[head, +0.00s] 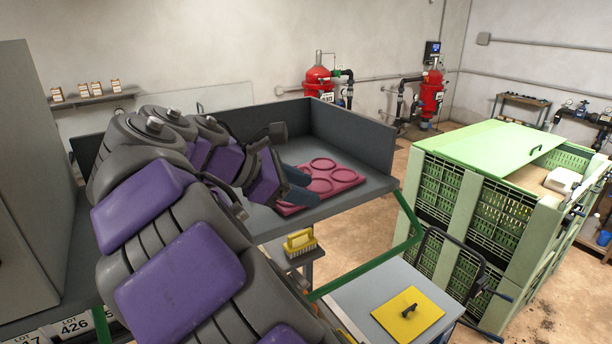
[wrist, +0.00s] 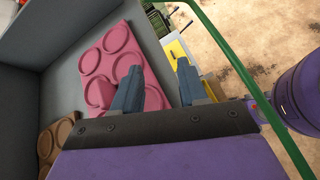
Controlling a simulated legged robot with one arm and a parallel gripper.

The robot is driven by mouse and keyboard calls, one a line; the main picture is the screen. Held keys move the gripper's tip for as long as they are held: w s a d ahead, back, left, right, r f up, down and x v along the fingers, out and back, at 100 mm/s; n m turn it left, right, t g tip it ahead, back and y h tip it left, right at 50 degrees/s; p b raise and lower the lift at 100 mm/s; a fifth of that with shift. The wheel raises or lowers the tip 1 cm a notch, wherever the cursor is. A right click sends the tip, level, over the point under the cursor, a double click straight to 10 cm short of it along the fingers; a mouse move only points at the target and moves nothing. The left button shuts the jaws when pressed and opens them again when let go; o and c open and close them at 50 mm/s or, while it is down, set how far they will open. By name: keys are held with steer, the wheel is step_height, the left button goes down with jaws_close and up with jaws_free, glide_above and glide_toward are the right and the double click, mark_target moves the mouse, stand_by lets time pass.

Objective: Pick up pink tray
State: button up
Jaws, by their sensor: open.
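The pink tray (head: 335,178) has several round recesses and lies flat on a grey walled shelf (head: 350,132) in the head view. It also shows in the wrist view (wrist: 119,42), left of centre. My gripper (wrist: 158,82) is open, with its two blue-grey fingers apart and nothing held between them. In the wrist view the left finger covers part of the tray, and the right finger is beyond the tray's right edge. In the head view my gripper (head: 297,188) covers the tray's left part. I cannot tell whether the fingers touch it.
A brown tray (wrist: 45,146) lies beside the pink one. A green rail (head: 405,240) runs past the shelf's edge. Green crates (head: 475,215) are at right.

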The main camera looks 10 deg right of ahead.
steer(key=w+a+r+n+t, duration=0.1)
steer(key=a+n, duration=0.1)
steer(key=a, duration=0.2)
steer(key=w+a+r+n+t+h, duration=0.1)
steer(key=w+a, duration=0.1)
steer(key=a, duration=0.2)
steer(key=w+a+r+n+t+p, duration=0.1)
steer(key=a+r+n, duration=0.1)
steer(key=a, duration=0.3)
steer(key=shift+w+n, duration=0.25)
steer(key=shift+n, duration=0.05)
glide_toward(303, 171)
steer(key=shift+w+d+f, duration=0.95)
steer(key=shift+w+d, duration=0.2)
steer(key=shift+w+d+f, duration=0.2)
steer(key=shift+d+f, duration=0.15)
steer(key=shift+d, duration=0.4)
steer(key=x, duration=0.5)
steer(key=shift+d, duration=0.15)
steer(key=shift+a+r, duration=0.2)
steer(key=shift+a, duration=0.15)
steer(key=c, duration=0.5)
jaws_close()
steer(key=shift+d, duration=0.1)
